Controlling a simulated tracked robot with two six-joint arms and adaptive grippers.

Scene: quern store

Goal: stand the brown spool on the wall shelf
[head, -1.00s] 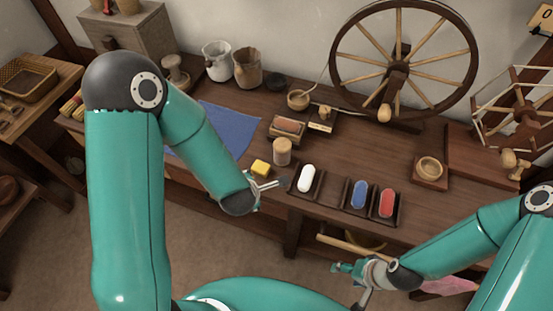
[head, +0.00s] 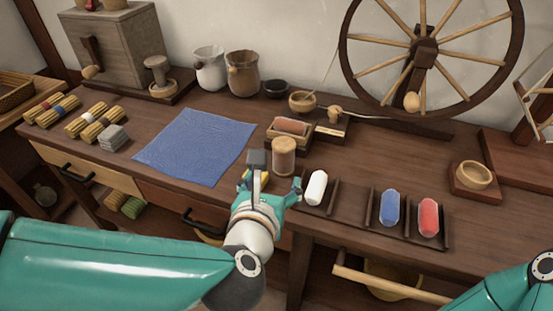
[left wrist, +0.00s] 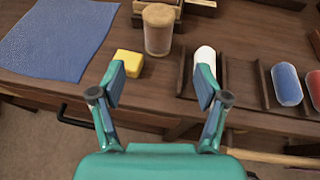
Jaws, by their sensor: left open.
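My right gripper is out of the picture; only part of my right arm shows at lower right. I see no wall shelf in these views.
A yellow block (left wrist: 129,63) sits just left of the spool. White (head: 317,187), blue (head: 390,207) and red (head: 429,216) pieces lie in slotted trays to the right. The blue cloth (head: 197,146) lies flat at left.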

